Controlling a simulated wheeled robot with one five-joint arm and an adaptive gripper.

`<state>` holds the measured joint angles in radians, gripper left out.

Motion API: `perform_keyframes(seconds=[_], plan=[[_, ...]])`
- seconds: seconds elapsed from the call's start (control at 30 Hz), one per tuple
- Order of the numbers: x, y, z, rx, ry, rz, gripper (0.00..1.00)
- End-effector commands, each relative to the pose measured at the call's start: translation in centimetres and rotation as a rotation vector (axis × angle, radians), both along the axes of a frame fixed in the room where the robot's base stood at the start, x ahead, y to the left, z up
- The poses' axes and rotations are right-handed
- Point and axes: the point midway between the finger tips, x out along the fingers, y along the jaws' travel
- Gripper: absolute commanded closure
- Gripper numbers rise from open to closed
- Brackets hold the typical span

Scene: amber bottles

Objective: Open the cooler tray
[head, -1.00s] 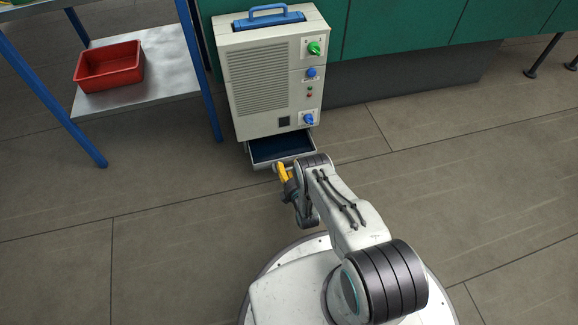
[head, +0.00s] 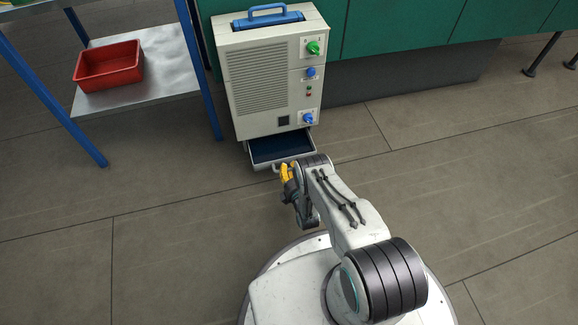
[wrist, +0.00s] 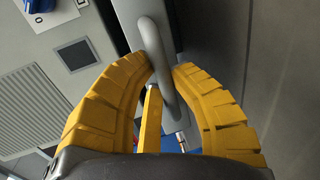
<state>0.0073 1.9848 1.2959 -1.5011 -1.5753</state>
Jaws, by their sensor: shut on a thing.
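The cooler (head: 270,80) is a cream box with a grille, knobs and a blue top handle. Its tray (head: 281,149) is a low drawer with a dark blue inside, pulled out at the cooler's foot toward me. The tray's grey bar handle (wrist: 166,70) runs between my yellow fingers in the wrist view. My gripper (head: 287,171) is at the tray's front, shut on the handle; in the wrist view its fingertips (wrist: 167,68) lie on either side of the bar.
A blue-legged rack with a metal shelf (head: 165,85) stands at the left, with a red bin (head: 108,68) on it. Green cabinets (head: 400,25) stand behind the cooler.

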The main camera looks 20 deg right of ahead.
Motion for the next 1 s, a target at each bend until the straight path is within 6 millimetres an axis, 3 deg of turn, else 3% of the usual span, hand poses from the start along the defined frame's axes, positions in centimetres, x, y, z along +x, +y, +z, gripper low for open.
perform_keyframes(seconds=[0.1,0.33,0.37,0.63,1.0], plan=[[-1.08,0.04,0.16,0.0,0.004,0.001,1.0],[-1.06,0.05,-0.02,0.0,0.002,0.001,1.0],[-1.06,0.05,-0.01,0.0,0.002,0.001,0.79],[-1.02,0.04,0.0,0.0,0.001,0.0,0.55],[-0.99,0.02,0.24,0.0,0.001,0.0,0.53]])
